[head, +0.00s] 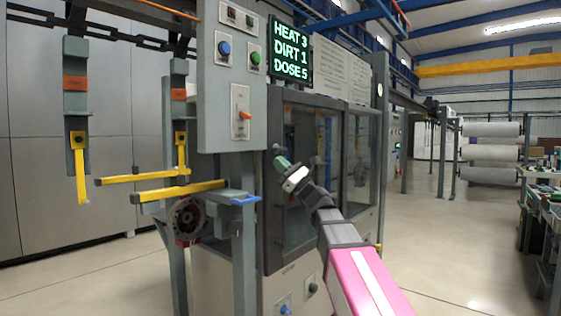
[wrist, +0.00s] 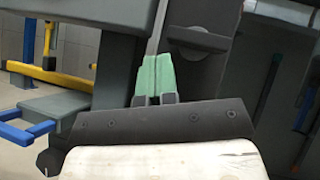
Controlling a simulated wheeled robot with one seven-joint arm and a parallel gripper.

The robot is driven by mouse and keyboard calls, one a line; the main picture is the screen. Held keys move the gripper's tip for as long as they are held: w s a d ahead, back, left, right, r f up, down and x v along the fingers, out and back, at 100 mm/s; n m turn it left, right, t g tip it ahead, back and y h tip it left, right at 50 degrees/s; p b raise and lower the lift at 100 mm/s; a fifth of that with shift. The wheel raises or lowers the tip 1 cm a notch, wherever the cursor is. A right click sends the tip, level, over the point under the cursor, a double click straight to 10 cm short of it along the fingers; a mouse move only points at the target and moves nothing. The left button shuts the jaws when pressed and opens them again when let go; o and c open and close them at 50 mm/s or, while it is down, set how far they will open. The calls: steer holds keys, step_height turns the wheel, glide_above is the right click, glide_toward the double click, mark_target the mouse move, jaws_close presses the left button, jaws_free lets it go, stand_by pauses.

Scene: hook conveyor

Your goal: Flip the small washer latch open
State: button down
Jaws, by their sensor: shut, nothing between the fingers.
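The washer (head: 318,165) is a grey cabinet with dark-framed glass doors, in the middle of the head view. In the wrist view a dark, rounded bar (wrist: 200,40) sits across its dark door frame (wrist: 208,75); it looks like the small latch, but I cannot tell its position for sure. In the head view a small dark knob shows just above my fingertips. My gripper (head: 282,162) is in front of the door frame, with green fingertips. In the wrist view the green fingertips (wrist: 154,78) are together, empty, left of and slightly below the bar.
A grey control panel (head: 232,75) with buttons and an orange switch stands left of the washer. Yellow hooks (head: 82,175) hang from the chain conveyor at left. A blue-ended grey ledge (head: 240,198) juts out below my gripper.

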steer(key=s+d+f, duration=0.4)
steer(key=d+f, duration=0.1)
steer(key=f, duration=0.4)
steer(key=shift+s+d+f, duration=0.2)
steer(key=shift+d+f, duration=0.1)
steer(key=shift+f, duration=0.05)
step_height(320, 180, down, 32)
steer(key=f+n+g+h, duration=0.1)
steer(key=n+g+h, duration=0.3)
steer(key=n+h, duration=0.65)
steer(key=s+d+f+n+g+h, duration=0.2)
steer(key=s+d+f+h, duration=0.2)
steer(key=d+f+h, duration=0.3)
steer(key=s+d+f+n+g+h, duration=0.2)
steer(key=s+d+f+h, duration=0.3)
steer(key=f, duration=1)
steer(key=d+n+h, duration=0.1)
steer(key=d+h, duration=0.1)
steer(key=d, duration=0.2)
steer(key=shift+d+f+n+g, duration=0.15)
steer(key=shift+f+n+g, duration=0.1)
steer(key=shift+n+g, duration=0.1)
steer(key=shift+s+h, duration=0.1)
steer(key=shift+h, duration=0.15)
